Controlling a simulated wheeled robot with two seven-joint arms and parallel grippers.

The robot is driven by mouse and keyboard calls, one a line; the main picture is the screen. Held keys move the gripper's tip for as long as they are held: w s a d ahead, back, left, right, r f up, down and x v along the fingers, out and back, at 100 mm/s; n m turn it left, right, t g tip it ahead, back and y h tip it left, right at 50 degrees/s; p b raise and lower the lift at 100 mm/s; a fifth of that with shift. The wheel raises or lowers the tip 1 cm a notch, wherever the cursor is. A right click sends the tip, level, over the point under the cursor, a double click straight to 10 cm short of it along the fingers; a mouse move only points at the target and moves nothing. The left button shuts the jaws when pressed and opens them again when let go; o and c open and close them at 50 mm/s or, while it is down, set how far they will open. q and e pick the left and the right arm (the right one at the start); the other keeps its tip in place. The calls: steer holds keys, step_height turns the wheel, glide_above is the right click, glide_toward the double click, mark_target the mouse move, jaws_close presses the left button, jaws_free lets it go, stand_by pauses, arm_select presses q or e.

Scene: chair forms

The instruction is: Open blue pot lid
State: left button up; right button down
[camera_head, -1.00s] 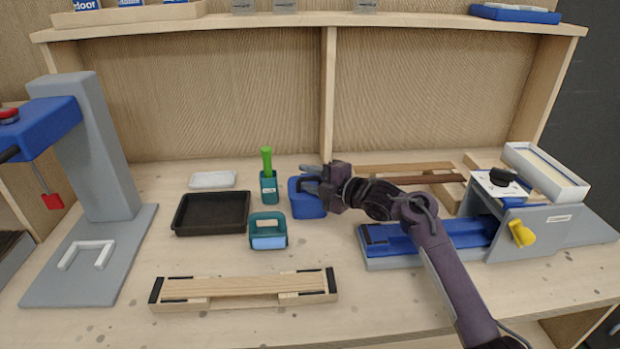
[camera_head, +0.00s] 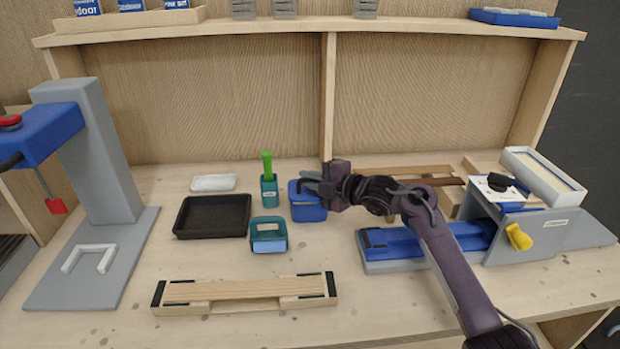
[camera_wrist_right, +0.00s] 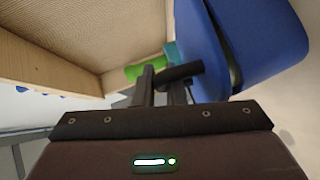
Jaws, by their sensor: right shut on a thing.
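The blue pot (camera_head: 309,212) stands on the bench near the middle, with its blue lid (camera_head: 296,190) on top. In the right wrist view the lid (camera_wrist_right: 200,50) and the pot body (camera_wrist_right: 262,40) show at upper right, with a narrow dark seam between them; I cannot tell whether they are apart. My right gripper (camera_head: 312,182) is at the top of the pot and hides part of the lid. Its fingers (camera_wrist_right: 160,82) are shut on the lid's dark round handle (camera_wrist_right: 181,73). My left gripper is not in view.
A teal holder with a green-handled tool (camera_head: 268,185) and a teal container (camera_head: 268,235) stand close left of the pot. A black tray (camera_head: 212,216) lies further left. A blue and grey fixture (camera_head: 400,245) is at right, under my arm. A wooden piece (camera_head: 245,294) lies in front.

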steer(key=shift+w+r+m+g+h+p, duration=0.2)
steer(key=shift+w+r+m+g+p, duration=0.15)
steer(key=shift+r+p, duration=0.2)
steer(key=shift+w+r+m+g+h+p, duration=0.25)
steer(key=shift+r+g+p, duration=0.1)
steer(key=shift+r+p, duration=0.15)
steer(key=shift+w+r+m+g+p, duration=0.2)
steer(key=shift+w+m+g+p, duration=0.1)
steer(key=shift+w+m+g, duration=0.15)
steer(key=shift+w+r+g, duration=0.1)
steer(key=shift+w+g, duration=0.2)
steer(key=shift+g, duration=0.05)
steer(key=shift+w+r+b, duration=0.2)
steer(key=shift+w+b, duration=0.1)
steer(key=shift+b, duration=0.3)
steer(key=shift+w, duration=0.1)
steer(key=c, duration=1.5)
jaws_free()
